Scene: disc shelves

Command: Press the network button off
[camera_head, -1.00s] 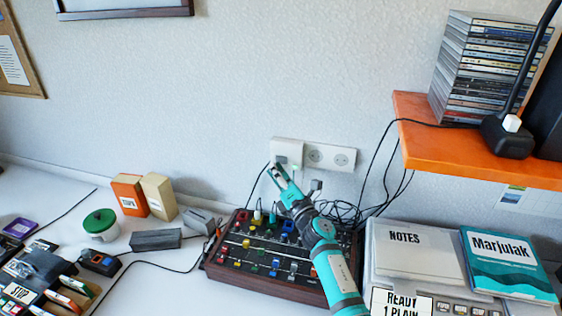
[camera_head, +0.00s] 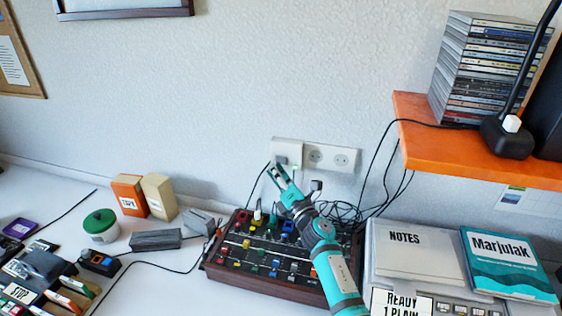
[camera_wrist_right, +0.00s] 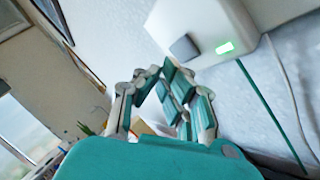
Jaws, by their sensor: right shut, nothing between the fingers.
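The white network box (camera_head: 287,152) is on the wall, left of two sockets. The right wrist view shows the box (camera_wrist_right: 205,25) close up, with a grey square button (camera_wrist_right: 184,47) and a lit green light (camera_wrist_right: 225,47). My right gripper (camera_head: 279,168) is just below the box in the head view, its arm rising from the lower right. In the right wrist view my right gripper (camera_wrist_right: 169,78) is shut and empty, its fingertips just below and left of the button. I cannot tell whether they touch it. My left gripper is not in view.
A mixer panel (camera_head: 255,283) with coloured knobs lies under my right arm. Black cables (camera_head: 345,212) hang beside the sockets (camera_head: 330,157). An orange shelf (camera_head: 420,135) with stacked discs juts out at the right. The wall left of the box is clear.

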